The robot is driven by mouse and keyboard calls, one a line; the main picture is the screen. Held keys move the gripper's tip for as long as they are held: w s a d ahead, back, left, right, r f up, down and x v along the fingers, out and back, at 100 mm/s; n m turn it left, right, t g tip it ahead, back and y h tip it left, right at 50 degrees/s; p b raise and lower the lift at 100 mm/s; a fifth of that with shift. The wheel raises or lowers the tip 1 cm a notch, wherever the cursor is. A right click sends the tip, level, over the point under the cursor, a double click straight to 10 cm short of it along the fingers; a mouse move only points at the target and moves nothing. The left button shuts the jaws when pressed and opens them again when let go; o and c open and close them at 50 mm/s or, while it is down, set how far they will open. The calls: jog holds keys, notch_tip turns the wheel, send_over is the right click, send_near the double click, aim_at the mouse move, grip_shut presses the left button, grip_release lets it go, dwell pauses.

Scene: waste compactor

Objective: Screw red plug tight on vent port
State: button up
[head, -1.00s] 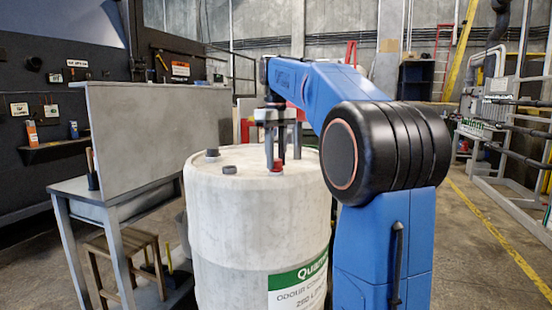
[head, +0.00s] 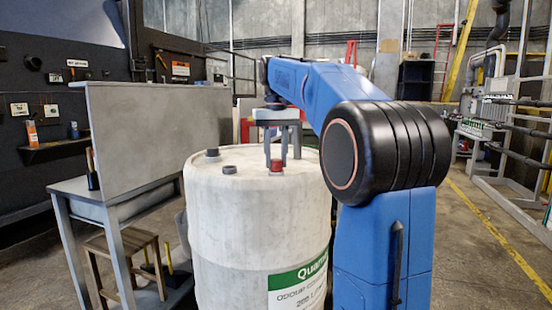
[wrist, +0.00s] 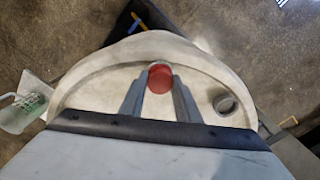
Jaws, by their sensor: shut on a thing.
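The red plug (head: 276,167) sits on top of the white drum (head: 250,200), near the right side of its lid. In the wrist view the red plug (wrist: 160,78) shows as a round red cap between my two fingertips. My gripper (head: 276,158) points straight down from above and is shut on the plug. It also shows in the wrist view (wrist: 160,86), with a finger on each side of the plug. The vent port is hidden beneath the plug, so I cannot tell how deep the plug sits.
A grey ring fitting (head: 229,169) and a grey capped fitting (head: 212,155) stand on the drum lid, left of the plug. The ring also shows in the wrist view (wrist: 224,103). A grey bench (head: 90,186) with an upright panel stands left of the drum.

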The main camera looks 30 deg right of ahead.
jog(key=shift+m, duration=0.3)
jog(key=m, duration=0.5)
dwell(0.4)
jog(key=o, duration=1.1)
jog(key=shift+o, duration=0.2)
jog(key=shift+c, duration=0.4)
